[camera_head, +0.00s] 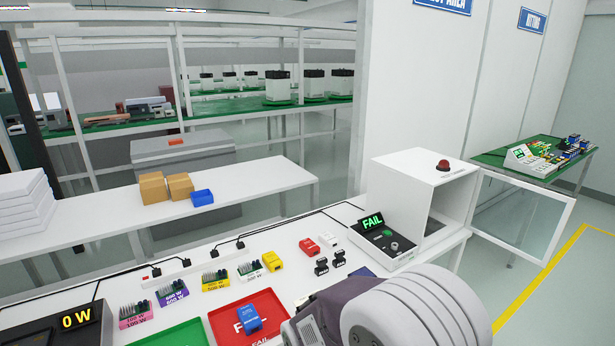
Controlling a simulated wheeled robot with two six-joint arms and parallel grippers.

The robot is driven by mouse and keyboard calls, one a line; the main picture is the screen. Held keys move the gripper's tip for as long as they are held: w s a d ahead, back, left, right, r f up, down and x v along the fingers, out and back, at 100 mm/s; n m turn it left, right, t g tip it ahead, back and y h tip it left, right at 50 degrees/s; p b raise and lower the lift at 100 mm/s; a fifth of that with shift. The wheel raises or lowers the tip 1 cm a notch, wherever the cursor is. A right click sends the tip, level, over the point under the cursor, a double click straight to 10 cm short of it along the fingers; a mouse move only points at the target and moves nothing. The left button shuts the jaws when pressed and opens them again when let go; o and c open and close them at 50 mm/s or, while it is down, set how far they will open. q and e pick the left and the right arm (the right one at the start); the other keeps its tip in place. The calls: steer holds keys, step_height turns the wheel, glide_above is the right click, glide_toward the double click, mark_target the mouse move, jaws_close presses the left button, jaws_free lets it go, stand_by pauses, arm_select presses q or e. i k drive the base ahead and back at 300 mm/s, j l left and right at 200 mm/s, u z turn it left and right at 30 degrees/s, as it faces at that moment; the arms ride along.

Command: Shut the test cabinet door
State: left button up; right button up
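The test cabinet (412,178) is a white box on the right end of the white bench, with a red button on its top. Its door (555,232), a glass pane in a white frame, stands wide open. It swings out to the right from the cabinet's front right edge. The cabinet's inside is partly visible and looks empty. A black panel beside the opening reads FAIL in green. A large grey and white part of my own arm fills the bottom centre. Neither gripper's fingers show.
A red tray (272,298) holds a blue unit (249,318); a green tray (172,337) lies to its left. Several small coloured units stand along the bench. A 0 W display (75,319) is at the left. Open floor with a yellow line lies right of the door.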

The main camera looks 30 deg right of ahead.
mark_target(571, 202)
steer(key=l+z, duration=0.1)
steer(key=z, duration=0.5)
steer(key=i+l+z, duration=0.15)
steer(key=l+z, duration=0.3)
steer(key=i+l+z, duration=0.25)
steer(key=l+z, duration=0.15)
steer(key=i+l+z, duration=0.25)
steer(key=l+z, duration=0.2)
steer(key=i+l+z, duration=0.2)
steer(key=z, duration=0.25)
steer(key=i+l+z, duration=0.2)
steer(key=i, duration=0.45)
steer(key=i+l+z, duration=0.2)
steer(key=i, duration=0.45)
steer(key=i+u, duration=0.2)
steer(key=u, duration=0.2)
steer(key=i+l+u, duration=0.15)
steer(key=u, duration=0.3)
steer(key=i+l+u, duration=0.25)
steer(key=u, duration=0.15)
steer(key=i+l+u, duration=0.15)
steer(key=u, duration=0.3)
steer(key=i+l+u, duration=0.1)
steer(key=l+u, duration=0.7)
steer(key=i+l+u, duration=0.1)
steer(key=l+u, duration=0.7)
steer(key=k+z, duration=0.35)
steer(key=k, duration=0.45)
